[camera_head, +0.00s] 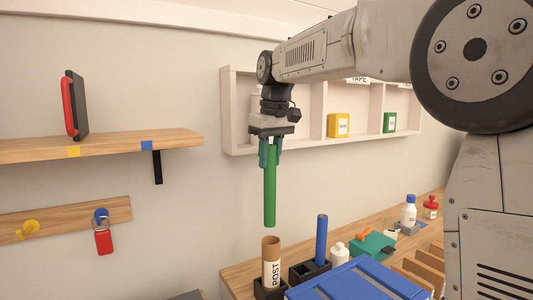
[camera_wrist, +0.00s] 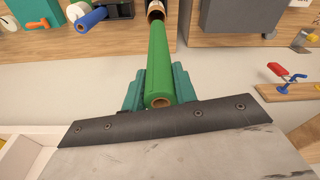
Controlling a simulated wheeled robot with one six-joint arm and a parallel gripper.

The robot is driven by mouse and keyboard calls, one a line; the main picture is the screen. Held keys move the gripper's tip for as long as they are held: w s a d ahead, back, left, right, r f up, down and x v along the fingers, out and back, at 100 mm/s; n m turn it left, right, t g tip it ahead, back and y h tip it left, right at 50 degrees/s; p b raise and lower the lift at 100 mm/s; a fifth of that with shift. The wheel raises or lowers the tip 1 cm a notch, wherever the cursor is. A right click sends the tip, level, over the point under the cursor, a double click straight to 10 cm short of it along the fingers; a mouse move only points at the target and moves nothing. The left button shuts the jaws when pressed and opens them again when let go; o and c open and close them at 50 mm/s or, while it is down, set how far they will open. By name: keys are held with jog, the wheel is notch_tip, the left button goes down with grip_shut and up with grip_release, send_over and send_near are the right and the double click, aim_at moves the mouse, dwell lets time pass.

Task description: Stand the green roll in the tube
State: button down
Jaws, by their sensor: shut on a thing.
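The green roll (camera_head: 269,190) hangs upright from my gripper (camera_head: 270,152), whose teal fingers are shut around its upper end. The brown tube (camera_head: 271,262), marked POST, stands upright in a dark holder at the near left of the worktop. In the head view the roll's lower end is a little above the tube's mouth, with a gap between them. In the wrist view the green roll (camera_wrist: 159,65) runs from my gripper (camera_wrist: 158,92) toward the dark mouth of the tube (camera_wrist: 155,11); whether they line up exactly is hard to tell.
A blue roll (camera_head: 321,240) stands in a dark holder right of the tube. A blue lid-like panel (camera_head: 355,280), white bottle (camera_head: 339,254) and green box (camera_head: 373,246) are nearby. A wall cubby (camera_head: 310,122) is behind my gripper; a wooden shelf (camera_head: 100,146) is at left.

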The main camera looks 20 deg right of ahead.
aim_at(270, 201)
notch_tip(270, 201, down, 2)
jog(key=shift+d+f, duration=0.1)
jog(key=shift+d, duration=0.05)
jog(key=shift+f, duration=3.8)
notch_tip(270, 201, down, 10)
jog(key=shift+f, duration=0.15)
jog(key=c, duration=0.6)
grip_release()
jog(key=shift+f, duration=0.1)
jog(key=shift+r, duration=4.05)
